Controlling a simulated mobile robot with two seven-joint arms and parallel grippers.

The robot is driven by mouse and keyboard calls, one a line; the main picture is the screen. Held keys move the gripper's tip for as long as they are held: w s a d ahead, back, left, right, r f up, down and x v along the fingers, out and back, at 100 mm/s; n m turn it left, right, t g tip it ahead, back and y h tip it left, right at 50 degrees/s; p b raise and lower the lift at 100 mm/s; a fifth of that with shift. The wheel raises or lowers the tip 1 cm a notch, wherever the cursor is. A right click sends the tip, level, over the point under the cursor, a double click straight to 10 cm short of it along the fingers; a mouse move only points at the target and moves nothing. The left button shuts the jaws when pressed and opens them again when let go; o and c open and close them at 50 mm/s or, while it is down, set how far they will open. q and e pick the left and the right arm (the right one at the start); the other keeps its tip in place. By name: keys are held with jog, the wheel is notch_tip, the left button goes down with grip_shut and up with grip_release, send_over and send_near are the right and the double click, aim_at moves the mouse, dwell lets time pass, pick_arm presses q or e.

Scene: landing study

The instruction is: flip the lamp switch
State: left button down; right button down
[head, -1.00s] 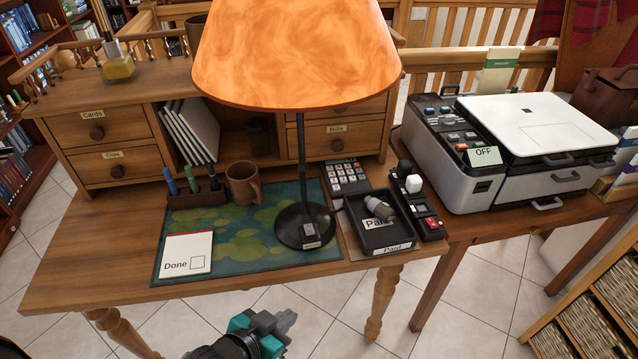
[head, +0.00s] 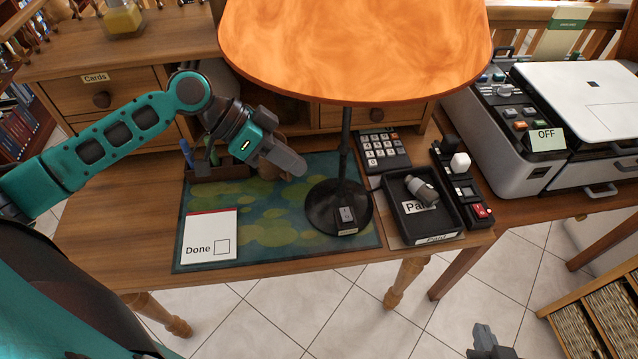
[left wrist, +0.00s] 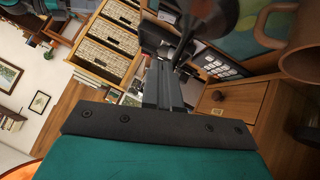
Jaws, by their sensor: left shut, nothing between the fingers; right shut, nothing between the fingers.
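The lamp has a large orange shade (head: 355,50) on a dark pole and a round black base (head: 325,210). Its small switch (head: 346,215) sits on the front of the base, with a label below it. My left gripper (head: 300,166) is shut and empty, held above the desk mat just left of the lamp pole and up from the switch. In the left wrist view its fingers (left wrist: 163,85) point toward the dark, blurred lamp base. My right gripper (head: 483,338) is shut and empty, low at the bottom edge, in front of the desk.
A "Done" card (head: 210,236) lies on the mat (head: 265,238). A pen holder (head: 215,172) stands behind. A brown mug (left wrist: 302,50) is close to my left gripper. Right of the lamp are a calculator (head: 384,150), a black tray (head: 440,226), a switch strip (head: 464,190) and a printer (head: 580,90).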

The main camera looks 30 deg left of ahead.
pick_arm(q)
send_over(348, 216)
jog(key=a, duration=0.3)
jog(key=f, duration=0.6)
jog(key=shift+a+f, duration=0.2)
jog(key=shift+s+d+f, duration=0.1)
jog(key=shift+s+f, duration=0.1)
jog(key=shift+f, duration=0.4)
jog(key=shift+s+d+f, duration=0.1)
jog(key=shift+s+f, duration=0.05)
jog(key=shift+f, duration=0.45)
jog(key=shift+s+d+f, duration=0.1)
jog(key=shift+s+f, duration=0.1)
jog(key=shift+f, duration=0.55)
pick_arm(e)
jog(key=shift+s+d, duration=0.1)
jog(key=shift+s, duration=0.15)
